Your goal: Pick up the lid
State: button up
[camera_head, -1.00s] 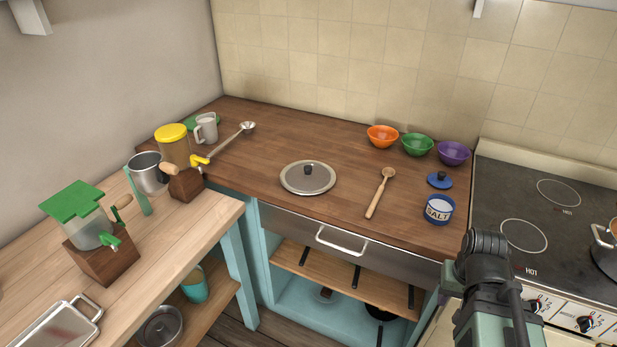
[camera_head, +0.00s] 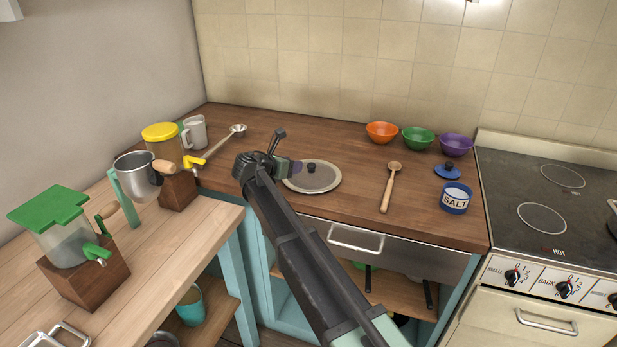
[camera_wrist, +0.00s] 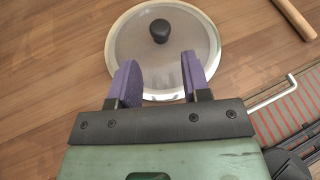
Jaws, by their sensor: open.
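A round pan lid (camera_head: 313,177) with a metal rim and a black knob lies flat on the brown wooden counter (camera_head: 345,205). The lid also shows at the top of the wrist view (camera_wrist: 190,60), with its black knob (camera_wrist: 160,31) upright near the centre. My gripper (camera_wrist: 158,78) is open, with two purple-padded fingers over the lid's near part. The knob lies beyond the fingertips, roughly in line with the gap between them. In the head view my gripper (camera_head: 290,168) is at the lid's left side, and my arm hides part of the counter front.
A wooden spoon (camera_head: 390,187) lies right of the lid. A salt jar (camera_head: 455,199), a small blue lid (camera_head: 447,171) and several bowls stand farther right. A metal ladle (camera_head: 226,138) and mugs are at the left. A drawer handle (camera_head: 355,240) sticks out below.

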aim_at(310, 165)
jog(key=b+x, duration=0.1)
jog(key=x, duration=0.3)
jog(key=shift+f, duration=0.2)
jog(key=b+x, duration=0.1)
jog(key=x, duration=0.1)
jog(key=b+x, duration=0.1)
jog(key=x, duration=0.2)
jog(key=shift+f+b, duration=0.3)
jog(key=shift+b, duration=0.05)
jog(key=shift+r, duration=0.15)
grip_shut()
